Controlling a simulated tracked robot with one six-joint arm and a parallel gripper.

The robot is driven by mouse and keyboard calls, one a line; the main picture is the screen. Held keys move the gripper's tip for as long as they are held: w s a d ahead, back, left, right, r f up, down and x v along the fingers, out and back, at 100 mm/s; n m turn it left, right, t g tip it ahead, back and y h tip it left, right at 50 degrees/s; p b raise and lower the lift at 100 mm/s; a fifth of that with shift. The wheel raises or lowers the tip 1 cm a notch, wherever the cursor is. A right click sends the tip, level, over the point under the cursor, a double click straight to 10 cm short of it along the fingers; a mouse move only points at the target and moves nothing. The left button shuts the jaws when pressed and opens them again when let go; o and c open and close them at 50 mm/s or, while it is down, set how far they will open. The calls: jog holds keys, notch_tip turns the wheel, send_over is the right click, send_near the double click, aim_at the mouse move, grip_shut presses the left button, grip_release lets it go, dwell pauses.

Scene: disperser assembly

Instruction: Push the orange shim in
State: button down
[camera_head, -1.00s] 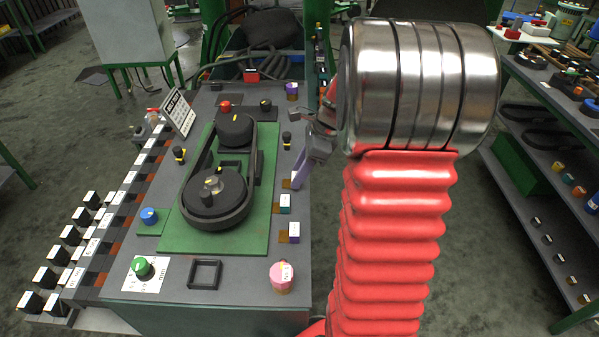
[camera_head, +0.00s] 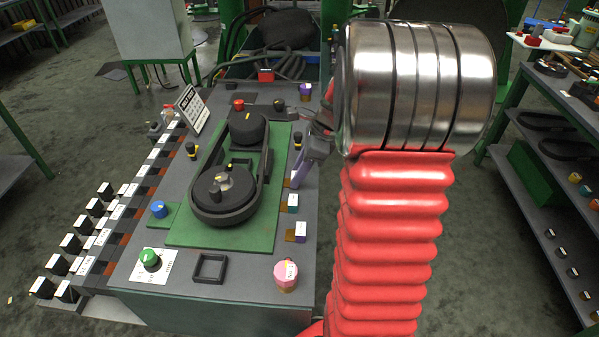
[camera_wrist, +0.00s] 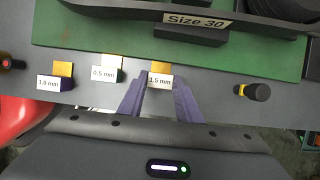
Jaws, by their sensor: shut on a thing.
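The shim labelled 1.5 mm (camera_wrist: 160,79) shows an orange plate (camera_wrist: 160,66) at the green platform's (camera_wrist: 120,45) edge in the wrist view. My gripper (camera_wrist: 159,82) has its purple fingers on either side of this block and is shut on it. The 0.5 mm shim (camera_wrist: 106,73) and 1.0 mm shim (camera_wrist: 54,82) sit to the left, each with an orange-yellow plate. In the head view my gripper (camera_head: 298,182) is at the platform's right edge; its block is mostly hidden there.
A black-and-yellow knob (camera_wrist: 254,92) stands right of my gripper in the wrist view. The belt and pulley assembly (camera_head: 222,190) lies on the platform. A pink-topped knob (camera_head: 286,274) and a square black frame (camera_head: 210,268) are near the table's front.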

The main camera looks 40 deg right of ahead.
jog(key=shift+a, duration=0.25)
jog(key=c, duration=1.5)
grip_release()
jog(key=shift+w, duration=0.2)
jog(key=shift+c, duration=0.2)
jog(key=shift+o, duration=1.3)
jog(key=shift+s, duration=0.1)
jog(key=shift+d, duration=0.1)
jog(key=v, duration=1.3)
jog(key=shift+d+r, duration=0.25)
jog(key=shift+s, duration=0.1)
